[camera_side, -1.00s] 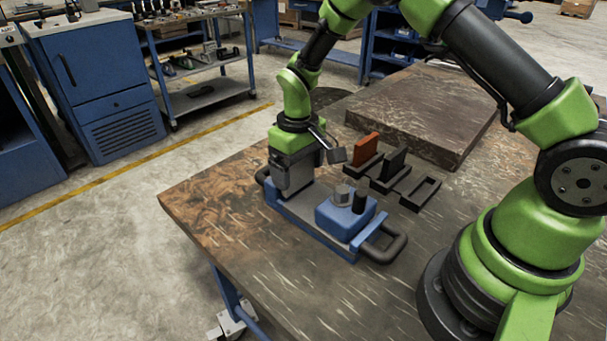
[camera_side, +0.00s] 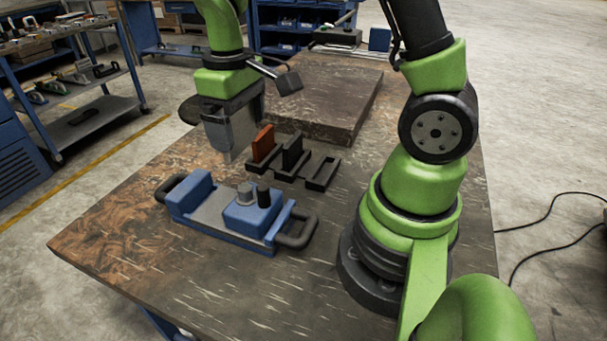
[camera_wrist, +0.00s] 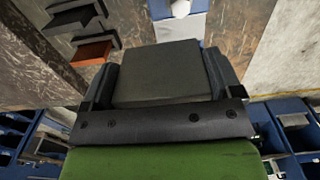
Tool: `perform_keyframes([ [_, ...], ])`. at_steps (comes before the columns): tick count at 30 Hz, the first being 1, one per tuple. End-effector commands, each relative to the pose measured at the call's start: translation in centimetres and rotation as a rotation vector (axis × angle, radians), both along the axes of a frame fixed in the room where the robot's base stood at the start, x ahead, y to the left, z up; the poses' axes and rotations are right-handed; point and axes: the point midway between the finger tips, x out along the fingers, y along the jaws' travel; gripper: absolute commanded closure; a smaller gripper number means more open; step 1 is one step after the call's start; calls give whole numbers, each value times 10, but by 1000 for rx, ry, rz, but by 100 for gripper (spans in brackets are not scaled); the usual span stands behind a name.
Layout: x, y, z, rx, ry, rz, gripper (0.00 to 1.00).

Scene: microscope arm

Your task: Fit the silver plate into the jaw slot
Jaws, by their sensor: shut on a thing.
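My gripper (camera_side: 231,128) is shut on the silver plate (camera_side: 240,136), which hangs upright below it. In the wrist view the plate (camera_wrist: 160,72) is a flat grey rectangle between the two dark fingers (camera_wrist: 162,85). The blue vise (camera_side: 273,236) lies on the table in front of the gripper in the side view. It has a raised jaw block (camera_side: 191,190) at its left and a second blue block (camera_side: 250,214) with a knob at its right. A bare grey bed (camera_side: 212,207) shows between them. The plate is above and behind the vise, apart from it.
Behind the vise stand holders with an orange plate (camera_side: 263,143) and a black plate (camera_side: 292,152), beside an empty holder (camera_side: 322,173). A raised dark slab (camera_side: 325,95) lies farther back. The table's front left (camera_side: 120,235) is clear.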

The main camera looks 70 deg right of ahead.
Motion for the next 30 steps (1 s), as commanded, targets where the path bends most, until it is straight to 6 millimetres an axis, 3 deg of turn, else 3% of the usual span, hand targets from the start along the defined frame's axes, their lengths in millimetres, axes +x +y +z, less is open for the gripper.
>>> perform_keyframes([
  [5,-17,-59,-14,1,4,-24,45],
  [9,-41,-104,-26,3,5,-30,45],
  [15,-75,-146,-38,2,2,-32,45],
  [21,-92,-160,-48,3,2,-28,45],
  [30,-94,-160,-96,5,4,-27,45],
])
